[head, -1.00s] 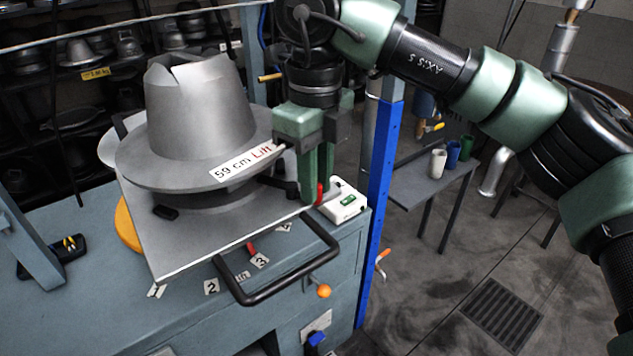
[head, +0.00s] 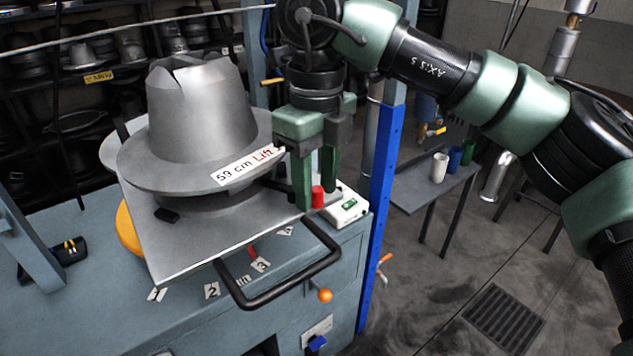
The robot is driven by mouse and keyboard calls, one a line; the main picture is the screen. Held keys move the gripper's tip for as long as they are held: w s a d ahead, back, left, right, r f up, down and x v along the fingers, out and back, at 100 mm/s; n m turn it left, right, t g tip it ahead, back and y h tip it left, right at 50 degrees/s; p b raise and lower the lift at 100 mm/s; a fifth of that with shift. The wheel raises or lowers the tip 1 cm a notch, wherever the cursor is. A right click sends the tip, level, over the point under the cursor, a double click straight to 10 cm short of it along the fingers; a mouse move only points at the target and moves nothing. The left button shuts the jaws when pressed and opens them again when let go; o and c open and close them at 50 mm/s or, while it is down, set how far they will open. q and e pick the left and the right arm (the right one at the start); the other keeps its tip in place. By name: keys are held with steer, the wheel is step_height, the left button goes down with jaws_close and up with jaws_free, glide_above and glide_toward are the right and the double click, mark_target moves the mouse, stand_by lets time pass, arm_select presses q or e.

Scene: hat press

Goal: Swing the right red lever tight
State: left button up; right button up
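The right red lever (head: 318,196) shows as a short red end at the right edge of the grey plate, beside a small white box. My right gripper (head: 317,196) points down over it with its two green fingers apart. The red end shows between the fingertips; whether either finger touches it I cannot tell. The rest of this lever is hidden by the fingers and the plate. Another red lever (head: 252,251) shows partly under the plate's front edge, near the number tags. My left gripper is not in view.
A metal hat form (head: 203,115) stands on the plate (head: 190,250), left of the gripper. A black loop handle (head: 290,296) juts out in front. The white box (head: 345,207) and a blue post (head: 379,200) stand close on the right.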

step_height(320, 180, up, 8)
steer(key=shift+f, duration=0.1)
stand_by(0.4)
